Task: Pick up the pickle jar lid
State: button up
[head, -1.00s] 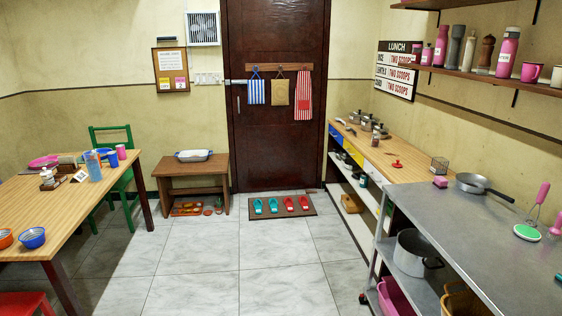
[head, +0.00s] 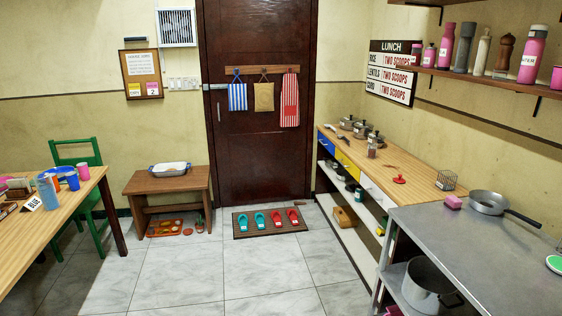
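A small red object (head: 399,180) lies on the wooden counter (head: 413,174) at the right. It looks like a lid with a raised middle, but I cannot tell for sure that it is the pickle jar lid. A small jar-like container (head: 372,148) stands further back on the same counter, near the metal pots. Its contents are too small to make out. My gripper is not in view.
The steel counter (head: 470,250) is at the near right, with a pan (head: 490,203) and a pink sponge (head: 452,202). A wire basket (head: 446,181) stands near the lid. The dining table (head: 50,232) is at left. The tiled floor (head: 235,275) between is clear.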

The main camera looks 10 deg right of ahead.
aim_at(399, 180)
jog(key=i, duration=2.4)
jog(key=u, duration=0.1)
